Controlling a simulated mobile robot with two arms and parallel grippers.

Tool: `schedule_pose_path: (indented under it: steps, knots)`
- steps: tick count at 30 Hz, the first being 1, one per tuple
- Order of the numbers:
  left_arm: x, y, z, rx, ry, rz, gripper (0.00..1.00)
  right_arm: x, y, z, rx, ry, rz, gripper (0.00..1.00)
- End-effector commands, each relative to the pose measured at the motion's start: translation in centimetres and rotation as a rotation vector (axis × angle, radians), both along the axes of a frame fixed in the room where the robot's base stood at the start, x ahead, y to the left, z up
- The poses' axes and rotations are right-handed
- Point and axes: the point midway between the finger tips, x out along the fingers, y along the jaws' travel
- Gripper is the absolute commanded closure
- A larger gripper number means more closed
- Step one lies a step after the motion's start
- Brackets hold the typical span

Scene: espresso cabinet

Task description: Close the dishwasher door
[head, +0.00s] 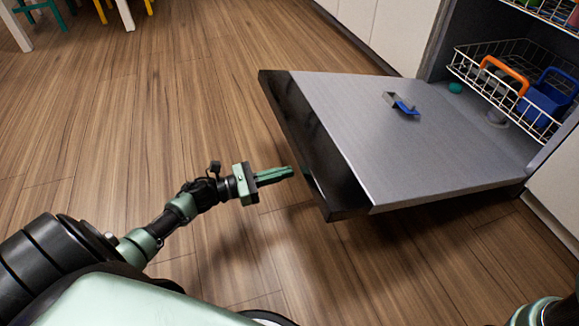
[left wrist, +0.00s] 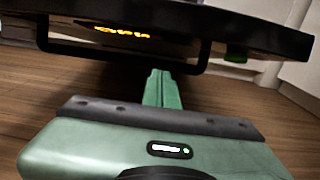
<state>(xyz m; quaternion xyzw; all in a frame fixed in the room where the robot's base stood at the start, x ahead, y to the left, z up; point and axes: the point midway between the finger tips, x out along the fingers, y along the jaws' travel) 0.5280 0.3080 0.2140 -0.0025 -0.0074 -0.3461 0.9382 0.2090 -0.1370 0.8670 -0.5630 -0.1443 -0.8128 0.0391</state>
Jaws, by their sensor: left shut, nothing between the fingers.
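The dishwasher door (head: 370,130) hangs open, folded down nearly level, its grey inner face up and its black front edge toward me. My left gripper (head: 290,172) is shut and empty, just left of the door's black edge in the head view. In the left wrist view the shut green fingers (left wrist: 158,88) point toward the door's dark edge (left wrist: 180,20) and its black handle bar (left wrist: 120,58). I cannot tell whether the fingers touch the handle. The right gripper is not in view; only a bit of my right arm shows at the bottom right corner.
The dishwasher's lower wire rack (head: 520,90) holds an orange-handled item and a blue item inside the cavity. A small blue and grey piece (head: 402,104) lies on the door. White cabinets (head: 375,30) stand beyond. The wooden floor (head: 150,100) on the left is clear.

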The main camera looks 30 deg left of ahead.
Motion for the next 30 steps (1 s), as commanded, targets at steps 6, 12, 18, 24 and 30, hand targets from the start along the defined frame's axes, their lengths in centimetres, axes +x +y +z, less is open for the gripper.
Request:
schedule_pose_path:
  steps: [6,12,18,24,30]
  knots:
    - [1.1,-1.0,2.5,0.003,-0.003,-0.002,1.0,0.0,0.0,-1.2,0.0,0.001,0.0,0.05]
    - [1.3,-1.2,3.8,0.0,0.0,-0.001,1.0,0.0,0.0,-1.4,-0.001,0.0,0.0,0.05]
    - [1.3,-1.2,4.0,-0.001,0.001,0.0,1.0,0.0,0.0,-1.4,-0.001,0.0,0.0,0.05]
    - [1.4,-1.2,4.1,0.0,0.001,0.0,1.0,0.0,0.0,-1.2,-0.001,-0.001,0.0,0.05]
    - [1.6,-1.4,5.9,0.01,0.012,-0.003,1.0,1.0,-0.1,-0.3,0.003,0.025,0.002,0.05]
